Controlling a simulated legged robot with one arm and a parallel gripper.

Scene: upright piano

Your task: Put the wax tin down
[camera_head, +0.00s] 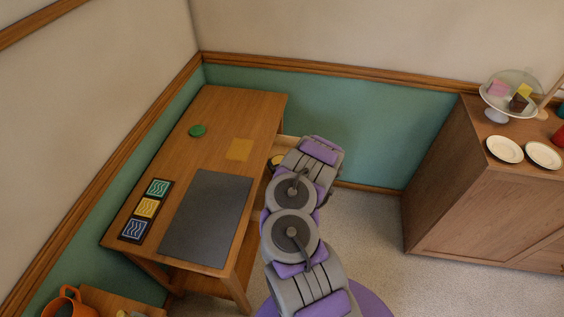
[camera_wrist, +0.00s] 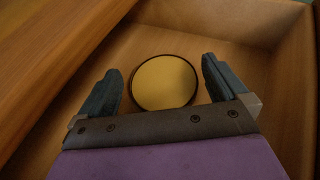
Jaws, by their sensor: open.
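A round tin with a yellow-gold top and dark rim, which looks like the wax tin (camera_wrist: 165,83), lies flat on the floor of an open wooden drawer (camera_wrist: 285,75). My gripper (camera_wrist: 161,68) is open, one finger on each side of the tin, with a visible gap on both sides. The gripper holds nothing. In the head view a small part of the yellow tin (camera_head: 277,160) shows in the drawer (camera_head: 288,144) at the desk's right side. My arm hides the gripper and most of the drawer there.
The desk (camera_head: 235,107) carries a green round tin (camera_head: 197,130), a yellow square (camera_head: 239,149), a dark mat (camera_head: 206,217) and a strip of wave-marked tiles (camera_head: 146,208). A cabinet (camera_head: 490,215) with plates (camera_head: 504,149) and a domed stand (camera_head: 497,114) is at right. Carpet lies between.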

